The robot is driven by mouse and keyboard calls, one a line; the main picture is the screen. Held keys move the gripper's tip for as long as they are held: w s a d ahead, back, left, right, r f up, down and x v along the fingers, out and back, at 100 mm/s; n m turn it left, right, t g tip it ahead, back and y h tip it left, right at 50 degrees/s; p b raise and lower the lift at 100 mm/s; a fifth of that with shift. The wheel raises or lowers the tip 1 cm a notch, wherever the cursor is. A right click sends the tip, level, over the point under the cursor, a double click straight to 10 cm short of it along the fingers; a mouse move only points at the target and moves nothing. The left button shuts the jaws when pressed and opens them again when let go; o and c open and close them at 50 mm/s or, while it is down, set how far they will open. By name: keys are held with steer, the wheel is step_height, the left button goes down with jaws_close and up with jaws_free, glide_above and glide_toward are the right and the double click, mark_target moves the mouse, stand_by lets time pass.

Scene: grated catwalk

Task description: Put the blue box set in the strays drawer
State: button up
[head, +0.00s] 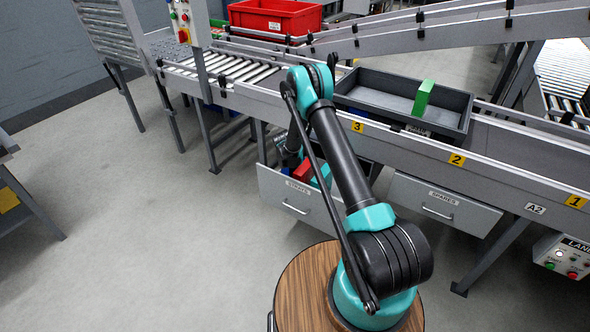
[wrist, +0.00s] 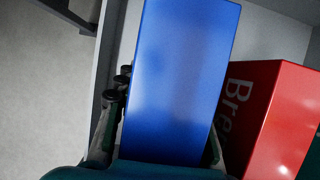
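The blue box set (wrist: 182,75) fills the middle of the wrist view, upright and close to the camera. The fingers of my gripper (wrist: 165,135) lie along both its sides and appear closed on it. The strays drawer (head: 298,204) is pulled open below the conveyor in the head view. Its pale wall (wrist: 107,45) shows left of the blue box in the wrist view, so the box is at or inside the drawer. Whether its base touches the drawer floor is hidden. In the head view my arm mostly covers the gripper and the blue box.
A red box (wrist: 280,115) stands in the drawer right of the blue one; it also shows in the head view (head: 303,170). The spares drawer (head: 443,205) is to the right. A dark tray (head: 370,103) on the conveyor holds a green box (head: 423,98). A red bin (head: 275,16) stands behind.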

steer(key=shift+o, duration=0.9)
